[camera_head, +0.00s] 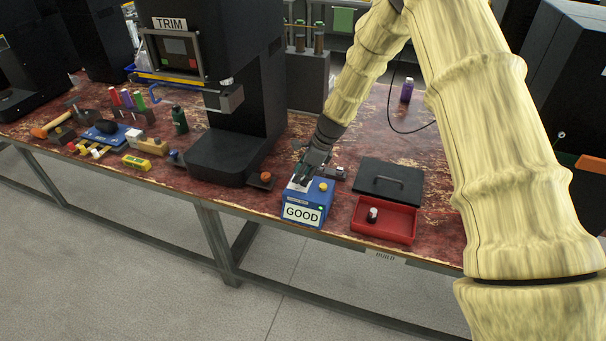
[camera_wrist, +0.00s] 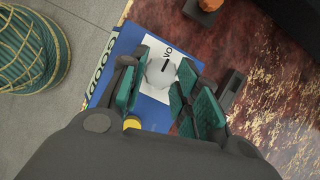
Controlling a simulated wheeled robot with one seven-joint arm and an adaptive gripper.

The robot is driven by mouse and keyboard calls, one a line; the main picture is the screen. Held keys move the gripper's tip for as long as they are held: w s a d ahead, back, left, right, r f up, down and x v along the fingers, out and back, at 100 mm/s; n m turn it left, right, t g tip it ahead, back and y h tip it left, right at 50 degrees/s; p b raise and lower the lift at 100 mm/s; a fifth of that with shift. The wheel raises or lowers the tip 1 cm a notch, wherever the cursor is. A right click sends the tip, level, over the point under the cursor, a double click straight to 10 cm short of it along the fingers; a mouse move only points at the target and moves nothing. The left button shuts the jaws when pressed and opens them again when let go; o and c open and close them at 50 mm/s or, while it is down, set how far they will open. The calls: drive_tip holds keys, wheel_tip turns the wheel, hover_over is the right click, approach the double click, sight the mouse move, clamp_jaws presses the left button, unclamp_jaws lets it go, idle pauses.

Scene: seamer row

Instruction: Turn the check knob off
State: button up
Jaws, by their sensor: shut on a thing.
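A blue box (camera_head: 315,197) with a white plate reading GOOD stands on the red worktop near its front edge; a small green light shows on its front. In the wrist view, the round pale check knob (camera_wrist: 158,77) sits on the white panel on top of the box. The knob bears a short dark mark. My gripper (camera_wrist: 164,74) reaches down over the box and is shut on the knob, one finger at each side. In the head view my gripper (camera_head: 302,181) hides the knob. The panel's lettering is partly covered.
A yellow button (camera_head: 323,187) is on the box beside my gripper. A red tray (camera_head: 385,232) holding a small dark and white item and a dark lid (camera_head: 390,180) lie to the right. The black TRIM machine (camera_head: 228,150) stands to the left, with an orange button (camera_head: 266,177) nearby.

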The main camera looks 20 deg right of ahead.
drive_tip(key=shift+w, duration=0.1)
drive_tip(key=n, duration=0.2)
drive_tip(key=n+g, duration=0.1)
drive_tip(key=shift+w+d+n+y+p, duration=0.1)
drive_tip(key=shift+w+n+y+p, duration=0.05)
drive_tip(key=shift+n+y+p, duration=0.2)
drive_tip(key=n+g, duration=0.1)
drive_tip(key=n, duration=0.1)
drive_tip(key=n+g, duration=0.1)
drive_tip(key=n, duration=0.2)
drive_tip(key=shift+w+n, duration=0.2)
drive_tip(key=shift+n, duration=0.05)
drive_tip(key=n+g+h, duration=0.1)
drive_tip(key=n, duration=0.1)
drive_tip(key=n+b, duration=0.1)
drive_tip(key=n, duration=0.1)
drive_tip(key=shift+w+a+n+g+h, duration=0.2)
drive_tip(key=shift+n+g+h, duration=0.1)
drive_tip(key=shift+g+h, duration=0.1)
drive_tip(key=shift+a+n+g+h+b, duration=0.1)
drive_tip(key=shift+n+g+h+b, duration=0.4)
drive_tip(key=shift+n, duration=1.5)
drive_tip(key=o, duration=1)
drive_tip(key=shift+r, duration=0.1)
